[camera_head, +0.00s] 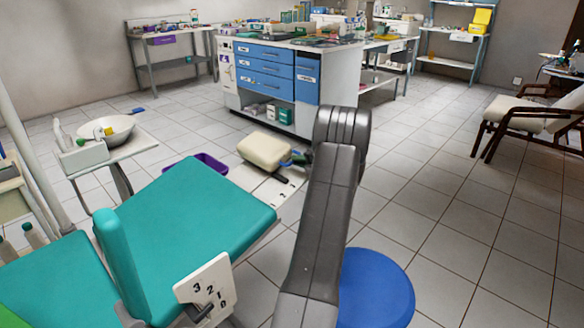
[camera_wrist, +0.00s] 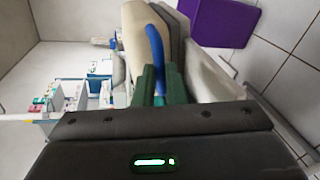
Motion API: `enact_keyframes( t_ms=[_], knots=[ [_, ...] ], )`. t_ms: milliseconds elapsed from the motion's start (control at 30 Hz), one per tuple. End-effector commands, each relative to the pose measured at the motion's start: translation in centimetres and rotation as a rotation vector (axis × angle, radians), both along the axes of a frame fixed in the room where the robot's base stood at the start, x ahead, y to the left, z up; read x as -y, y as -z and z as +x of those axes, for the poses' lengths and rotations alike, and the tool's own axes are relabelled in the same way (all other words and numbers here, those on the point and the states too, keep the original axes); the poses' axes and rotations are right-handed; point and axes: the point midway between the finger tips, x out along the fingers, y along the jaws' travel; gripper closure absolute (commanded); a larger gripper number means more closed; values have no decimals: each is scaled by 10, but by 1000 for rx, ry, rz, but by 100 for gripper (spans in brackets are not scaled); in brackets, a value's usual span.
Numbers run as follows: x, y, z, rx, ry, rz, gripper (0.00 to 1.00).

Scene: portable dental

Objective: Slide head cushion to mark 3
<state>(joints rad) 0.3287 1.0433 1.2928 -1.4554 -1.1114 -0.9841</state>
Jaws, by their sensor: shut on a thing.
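The cream head cushion (camera_head: 265,151) sits beyond the far end of the teal dental chair (camera_head: 190,215), above a white plate (camera_head: 268,188) with small dark marks. A blue handle (camera_head: 288,163) sticks out from its right side. My gripper (camera_head: 300,158) is at this handle, partly hidden by my arm. In the wrist view, green fingers (camera_wrist: 158,84) are shut on the blue handle (camera_wrist: 154,45), with the cushion (camera_wrist: 133,35) just behind. I cannot tell which mark the cushion lines up with.
A second white plate (camera_head: 207,288) numbered 3, 2, 1, 0 stands by the chair's near side. A purple bin (camera_head: 210,162) is on the floor left of the cushion. A blue stool (camera_head: 378,290) stands right of my arm. A cabinet with blue drawers (camera_head: 265,70) is behind.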

Motion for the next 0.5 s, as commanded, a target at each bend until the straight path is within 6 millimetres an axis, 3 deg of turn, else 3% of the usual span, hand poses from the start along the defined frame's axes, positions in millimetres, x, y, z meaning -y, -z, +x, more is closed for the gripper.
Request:
enact_keyframes(
  t_ms=[367,400,500],
  knots=[
    [6,-4,5,5,6,0,100],
    [6,-4,5,5,6,0,84],
    [5,-4,5,5,5,0,67]
  ],
)
